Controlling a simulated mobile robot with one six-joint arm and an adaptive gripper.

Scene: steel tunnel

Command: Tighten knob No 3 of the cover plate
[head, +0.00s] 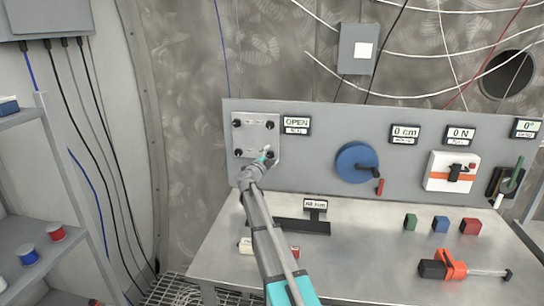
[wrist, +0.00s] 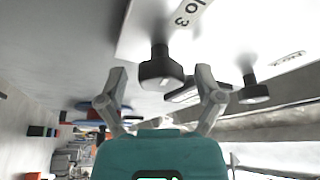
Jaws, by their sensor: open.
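The light cover plate (head: 254,138) is on the left of the upright panel and has dark knobs near its corners. In the wrist view, a dark knob (wrist: 160,68) stands out from the plate beside a label reading "No 3" (wrist: 187,14), cut at the edge. My gripper (wrist: 161,76) is open, and the knob shows between its fingertips, with no contact visible. I cannot tell whether the tips reach around it. In the head view, my gripper (head: 267,152) is at the plate's lower right and partly hides the knob there.
A second knob (wrist: 254,90) is just right of the right finger in the wrist view. A display reading OPEN (head: 296,122) is beside the plate. A blue handwheel (head: 355,160) is further right. Coloured blocks (head: 440,224) and an orange tool (head: 452,265) lie on the bench.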

